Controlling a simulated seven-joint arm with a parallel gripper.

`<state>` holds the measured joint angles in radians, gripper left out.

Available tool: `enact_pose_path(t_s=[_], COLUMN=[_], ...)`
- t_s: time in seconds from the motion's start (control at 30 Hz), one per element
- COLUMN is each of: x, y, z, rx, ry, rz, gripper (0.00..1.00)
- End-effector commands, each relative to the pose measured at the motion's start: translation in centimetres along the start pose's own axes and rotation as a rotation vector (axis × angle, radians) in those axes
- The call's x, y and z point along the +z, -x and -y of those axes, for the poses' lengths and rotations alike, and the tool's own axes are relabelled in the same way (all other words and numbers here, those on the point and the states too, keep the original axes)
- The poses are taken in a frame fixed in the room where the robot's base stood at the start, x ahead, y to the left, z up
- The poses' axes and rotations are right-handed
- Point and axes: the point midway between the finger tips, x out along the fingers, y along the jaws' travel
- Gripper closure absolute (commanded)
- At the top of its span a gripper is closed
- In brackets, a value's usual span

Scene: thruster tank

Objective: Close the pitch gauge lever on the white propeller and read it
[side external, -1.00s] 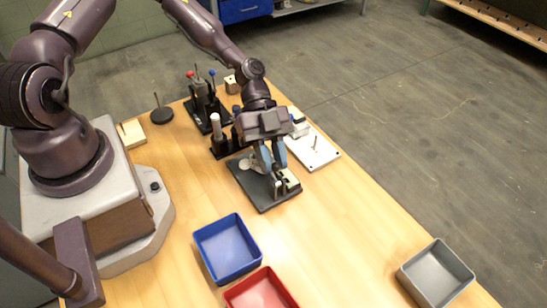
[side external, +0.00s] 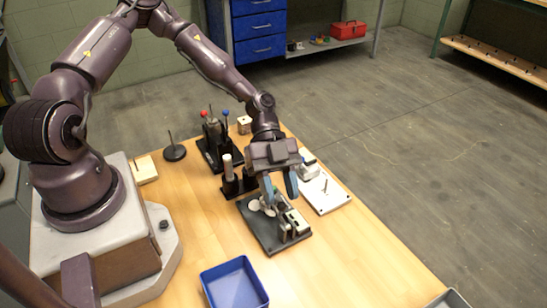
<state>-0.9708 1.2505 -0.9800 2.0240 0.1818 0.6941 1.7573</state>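A black base plate (side external: 262,232) lies on the wooden table under my gripper. The white propeller (side external: 255,205) sits on its back left part, partly hidden by a finger. A pale grey and black block, seemingly the pitch gauge (side external: 292,224), stands on the right part of the plate. Its lever and scale are too small to make out. My gripper (side external: 281,198) points down over the plate, between propeller and gauge, its two blue-grey fingers apart with nothing clearly held. Whether the fingertips touch anything I cannot tell.
A black stand with a white-topped post (side external: 227,166) is close behind the plate. A rack with red and blue knobs (side external: 215,145) is further back. A white board (side external: 326,195) lies to the right. A blue bin (side external: 233,286) stands in front.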

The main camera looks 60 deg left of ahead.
Motion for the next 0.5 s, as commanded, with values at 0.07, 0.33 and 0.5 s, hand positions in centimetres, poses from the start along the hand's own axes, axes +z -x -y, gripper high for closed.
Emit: enact_pose_path(t_s=[0.07, 0.33, 0.5], x=[0.1, 0.1, 0.1], y=[1.9, 7.8, 9.8], z=[0.1, 0.1, 0.0], rx=[-0.007, -0.006, -0.001], ry=[0.000, 0.001, 0.002], rz=[0.003, 0.004, 0.005], gripper=[0.62, 0.62, 0.62])
